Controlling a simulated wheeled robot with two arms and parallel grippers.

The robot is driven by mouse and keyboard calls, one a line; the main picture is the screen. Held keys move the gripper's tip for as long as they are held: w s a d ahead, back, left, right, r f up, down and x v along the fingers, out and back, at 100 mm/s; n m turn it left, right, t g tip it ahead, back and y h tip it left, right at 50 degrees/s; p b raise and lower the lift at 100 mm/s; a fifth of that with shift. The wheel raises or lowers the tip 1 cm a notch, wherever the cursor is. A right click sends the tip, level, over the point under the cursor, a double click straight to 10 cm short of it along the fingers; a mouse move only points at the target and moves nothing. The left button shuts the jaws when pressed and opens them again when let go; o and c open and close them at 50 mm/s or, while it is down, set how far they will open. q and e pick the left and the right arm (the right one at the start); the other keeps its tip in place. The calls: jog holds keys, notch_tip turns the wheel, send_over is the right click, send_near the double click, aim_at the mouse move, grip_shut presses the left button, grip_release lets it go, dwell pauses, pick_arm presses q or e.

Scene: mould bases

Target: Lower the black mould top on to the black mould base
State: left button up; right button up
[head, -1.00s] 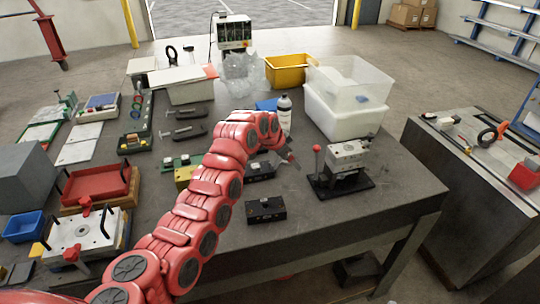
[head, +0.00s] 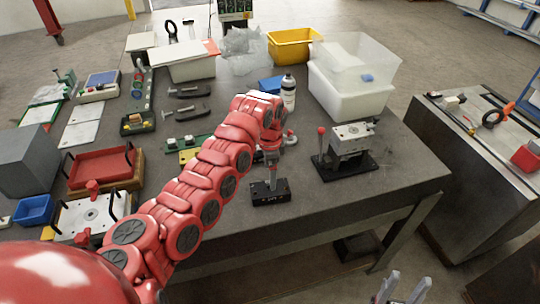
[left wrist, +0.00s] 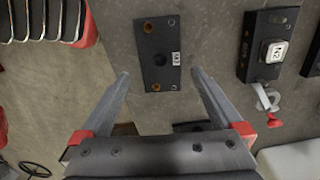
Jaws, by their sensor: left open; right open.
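A black mould block (head: 268,194) lies on the grey table below my left gripper (head: 270,174). In the left wrist view this block (left wrist: 160,66) shows two copper-coloured holes, a dark centre hole and a white label. The open left fingers straddle its outline in that view; nothing is held. A second black block (left wrist: 268,46) with a white piece on top lies to its right in that view; my arm mostly hides it in the head view. I cannot tell which block is base or top. My right gripper (head: 401,288) is open and empty, beyond the table's front edge.
A mould stand (head: 348,142) with a red-knobbed lever (head: 321,131) is to the right. A bottle (head: 288,92) and white bin (head: 345,105) stand behind. Trays and fixtures crowd the left.

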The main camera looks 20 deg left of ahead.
aim_at(270, 191)
pick_arm(q)
notch_tip(270, 191, down, 7)
jog(key=shift+d+f+p, duration=0.1)
jog(key=shift+f+p, duration=0.1)
jog(key=shift+p, duration=0.9)
jog(key=shift+f, duration=0.5)
grip_shut()
jog(key=shift+r, duration=0.1)
jog(key=shift+r+p, duration=1.35)
jog(key=shift+r, duration=0.1)
jog(key=shift+w, duration=0.15)
